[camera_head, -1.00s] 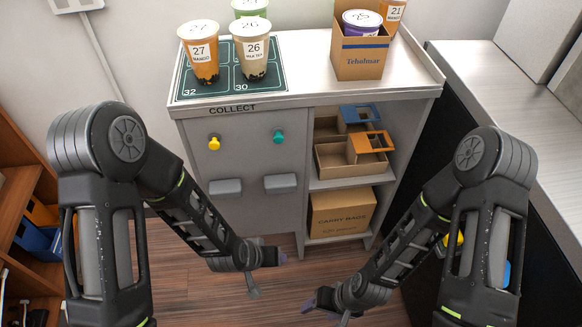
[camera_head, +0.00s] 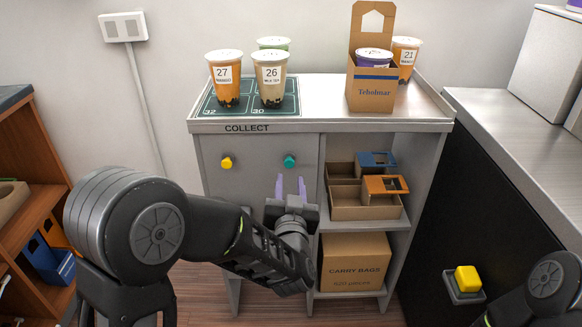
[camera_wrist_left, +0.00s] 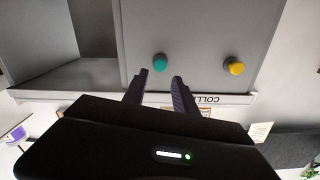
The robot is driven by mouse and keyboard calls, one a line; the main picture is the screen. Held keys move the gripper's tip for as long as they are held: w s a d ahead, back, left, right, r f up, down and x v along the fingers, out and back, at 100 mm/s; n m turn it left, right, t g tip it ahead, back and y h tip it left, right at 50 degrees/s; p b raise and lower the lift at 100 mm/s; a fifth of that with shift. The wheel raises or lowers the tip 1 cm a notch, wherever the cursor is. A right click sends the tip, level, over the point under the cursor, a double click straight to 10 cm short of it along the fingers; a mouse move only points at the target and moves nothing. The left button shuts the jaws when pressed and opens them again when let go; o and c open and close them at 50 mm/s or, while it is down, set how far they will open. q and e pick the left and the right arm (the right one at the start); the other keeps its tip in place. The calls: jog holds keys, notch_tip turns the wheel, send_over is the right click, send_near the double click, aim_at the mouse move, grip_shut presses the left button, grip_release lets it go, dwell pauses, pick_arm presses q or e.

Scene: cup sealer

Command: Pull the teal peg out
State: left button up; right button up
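The teal peg (camera_head: 290,161) sticks out of the grey cabinet front, below the COLLECT label and right of the yellow peg (camera_head: 227,162). In the left wrist view the teal peg (camera_wrist_left: 160,62) shows just beyond and between my fingertips, with the yellow peg (camera_wrist_left: 234,66) to its right. My left gripper (camera_head: 291,182) is open and empty, with its purple fingers pointing at the cabinet just below the teal peg. No contact with the peg is visible. My right gripper is outside the head view; only part of my right arm shows at the lower right.
Cups stand on the green COLLECT mat (camera_head: 207,108) on the cabinet top (camera_head: 325,112), beside a cardboard carrier (camera_head: 371,101). Open shelves at the right hold small boxes (camera_head: 366,207) and a carry bags box (camera_head: 354,262). A yellow button (camera_head: 467,279) sits on the dark counter side.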

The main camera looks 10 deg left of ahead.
aim_at(289, 164)
pick_arm(q)
jog(key=x, duration=0.7)
jog(key=shift+w+a, duration=0.1)
jog(key=shift+w, duration=0.3)
jog(key=shift+c, duration=0.4)
grip_shut()
dwell(0.7)
